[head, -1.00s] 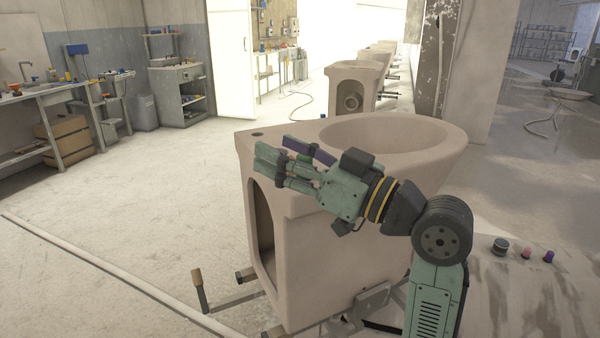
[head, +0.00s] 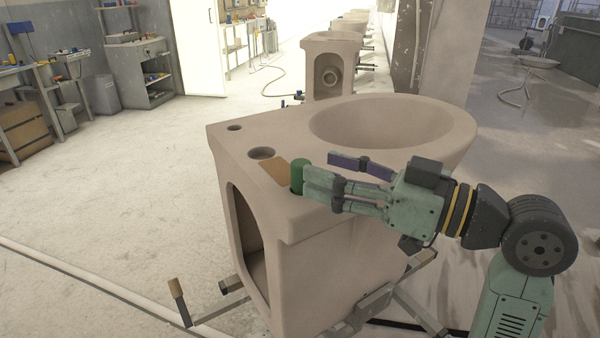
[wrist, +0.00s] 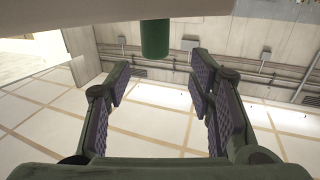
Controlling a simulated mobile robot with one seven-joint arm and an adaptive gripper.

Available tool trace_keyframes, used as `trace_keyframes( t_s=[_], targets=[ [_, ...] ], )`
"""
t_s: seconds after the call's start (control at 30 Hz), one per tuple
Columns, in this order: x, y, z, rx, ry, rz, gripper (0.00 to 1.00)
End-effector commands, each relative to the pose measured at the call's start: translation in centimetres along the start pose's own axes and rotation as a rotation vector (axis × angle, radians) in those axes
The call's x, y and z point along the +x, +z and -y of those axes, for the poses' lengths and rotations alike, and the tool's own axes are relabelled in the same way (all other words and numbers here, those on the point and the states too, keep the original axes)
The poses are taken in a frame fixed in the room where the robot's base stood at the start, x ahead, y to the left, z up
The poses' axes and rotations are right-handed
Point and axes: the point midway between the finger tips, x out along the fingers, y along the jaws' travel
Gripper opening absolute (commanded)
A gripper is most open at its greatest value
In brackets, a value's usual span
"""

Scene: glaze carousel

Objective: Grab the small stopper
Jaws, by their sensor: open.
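A small green cylinder (head: 297,176), which looks like the stopper, stands on the flat rear ledge of the beige toilet bowl (head: 320,235). My gripper (head: 319,173) is open just to its right, its fingers pointing left toward it. In the wrist view the green cylinder (wrist: 155,38) shows at the top, lined up between my two spread fingers (wrist: 161,78) and apart from both. The gripper is empty. In the head view, a finger tip overlaps the cylinder's right edge; I cannot tell from there whether they touch.
The bowl stands on a metal frame (head: 372,302) with a handled lever (head: 177,296) at left. More bowls (head: 333,60) line up behind.

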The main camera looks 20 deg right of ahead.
Motion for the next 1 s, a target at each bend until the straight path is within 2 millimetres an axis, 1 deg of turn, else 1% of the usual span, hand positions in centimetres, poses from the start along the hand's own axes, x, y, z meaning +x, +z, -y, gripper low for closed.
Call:
trace_keyframes(
  t_s=[0.17,0.33,0.43,0.53,0.73,1.0],
  targets=[
    [1.5,0.2,-0.2,0.002,-0.002,0.0,0.49],
    [4.1,0.7,-0.5,0.001,-0.001,0.0,0.49],
    [5.1,0.8,-0.5,0.001,0.0,0.0,0.49],
    [5.6,0.9,-0.5,0.0,0.001,0.0,0.49],
    [5.6,1.0,-0.5,0.001,0.001,-0.001,0.48],
    [5.6,0.9,-0.5,0.001,0.001,-0.001,0.3]
  ],
)
